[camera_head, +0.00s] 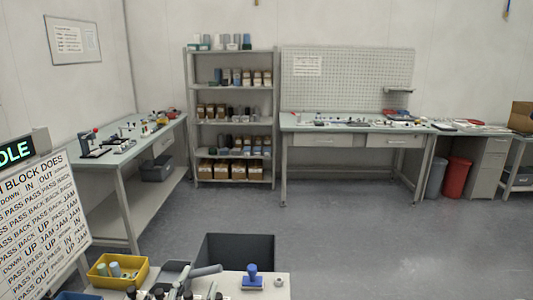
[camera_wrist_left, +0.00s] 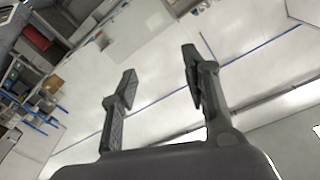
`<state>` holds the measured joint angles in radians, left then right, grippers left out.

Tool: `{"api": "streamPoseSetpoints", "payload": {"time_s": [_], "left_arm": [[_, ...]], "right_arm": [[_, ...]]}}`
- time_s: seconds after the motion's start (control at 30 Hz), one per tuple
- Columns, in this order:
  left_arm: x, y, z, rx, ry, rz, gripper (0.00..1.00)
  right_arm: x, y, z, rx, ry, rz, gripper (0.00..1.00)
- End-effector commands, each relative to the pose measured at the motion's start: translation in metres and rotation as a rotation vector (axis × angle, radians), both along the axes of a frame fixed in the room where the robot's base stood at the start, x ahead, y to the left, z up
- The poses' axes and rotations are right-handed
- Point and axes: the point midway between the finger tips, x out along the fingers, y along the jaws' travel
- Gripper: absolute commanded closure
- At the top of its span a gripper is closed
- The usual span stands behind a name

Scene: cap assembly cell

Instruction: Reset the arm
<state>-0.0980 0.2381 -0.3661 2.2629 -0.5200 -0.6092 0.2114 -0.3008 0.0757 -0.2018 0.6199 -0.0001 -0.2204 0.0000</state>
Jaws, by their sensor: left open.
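My left gripper (camera_wrist_left: 158,64) shows in the left wrist view with its two dark fingers spread wide apart. Nothing is between the fingers, and behind them are only the tilted room, pale surfaces and blue lines. In the head view I cannot clearly make out the left gripper among the dark and grey parts at the bottom edge. My right gripper is in neither view.
A near table (camera_head: 237,291) at the bottom holds a yellow bin (camera_head: 104,281) with cylinders and a blue-handled stamp-like piece (camera_head: 252,276). A dark open crate (camera_head: 262,247) stands behind it. A lettered board (camera_head: 45,215) stands left. The middle floor is clear.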

Motion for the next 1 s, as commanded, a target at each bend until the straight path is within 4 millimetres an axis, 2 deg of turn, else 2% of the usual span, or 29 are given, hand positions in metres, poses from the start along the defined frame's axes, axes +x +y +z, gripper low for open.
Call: {"api": "streamPoseSetpoints", "payload": {"time_s": [0.03,0.1,0.2,0.3,0.5,0.7,0.73,0.8,1.0], "left_arm": [[-0.012,0.015,-0.032,-0.033,0.129,0.051,0.57],[-0.033,0.033,-0.074,-0.066,0.303,0.112,0.57],[-0.073,0.050,-0.126,-0.100,0.542,0.174,0.57],[-0.114,0.059,-0.165,-0.125,0.745,0.209,0.57],[-0.188,0.064,-0.210,-0.149,1.046,0.232,0.57],[-0.253,0.064,-0.231,-0.161,1.282,0.227,0.57],[-0.261,0.063,-0.234,-0.161,1.313,0.225,0.57],[-0.251,0.062,-0.256,-0.156,1.311,0.227,0.57],[-0.242,0.060,-0.313,-0.151,1.330,0.228,0.57]], "right_arm": [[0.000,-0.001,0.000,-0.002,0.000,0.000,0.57],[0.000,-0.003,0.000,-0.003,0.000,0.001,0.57],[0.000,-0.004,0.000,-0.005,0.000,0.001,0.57],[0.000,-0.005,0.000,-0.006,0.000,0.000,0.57],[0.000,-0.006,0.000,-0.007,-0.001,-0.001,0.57],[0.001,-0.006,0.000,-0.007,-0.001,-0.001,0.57],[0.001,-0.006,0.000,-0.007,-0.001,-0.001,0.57],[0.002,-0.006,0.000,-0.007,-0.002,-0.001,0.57],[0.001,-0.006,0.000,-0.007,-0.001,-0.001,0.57]]}}
